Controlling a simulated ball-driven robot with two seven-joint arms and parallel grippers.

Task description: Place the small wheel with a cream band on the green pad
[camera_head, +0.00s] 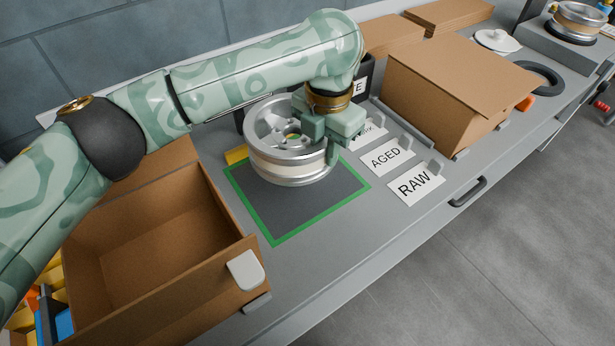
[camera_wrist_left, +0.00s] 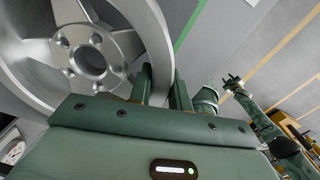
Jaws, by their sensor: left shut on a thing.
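The small silver wheel with a cream band (camera_head: 286,168) is flat or nearly flat over the back part of the green pad, a dark square with a green border (camera_head: 280,238). Whether its underside touches the pad is hidden. My left gripper (camera_head: 328,140) is shut on the wheel's right rim. In the left wrist view the wheel (camera_wrist_left: 95,55) fills the upper left, with its rim at the fingers (camera_wrist_left: 160,88). A green arm, seemingly my right one, shows small at the right of that view; its jaws are too small to read.
An open, empty-looking cardboard box (camera_head: 170,240) stands left of the pad. RAW (camera_head: 417,186) and AGED (camera_head: 387,157) cards lie to the right, before a cardboard box (camera_head: 450,90). Another banded wheel (camera_head: 580,20) sits far right. The pad's front part is clear.

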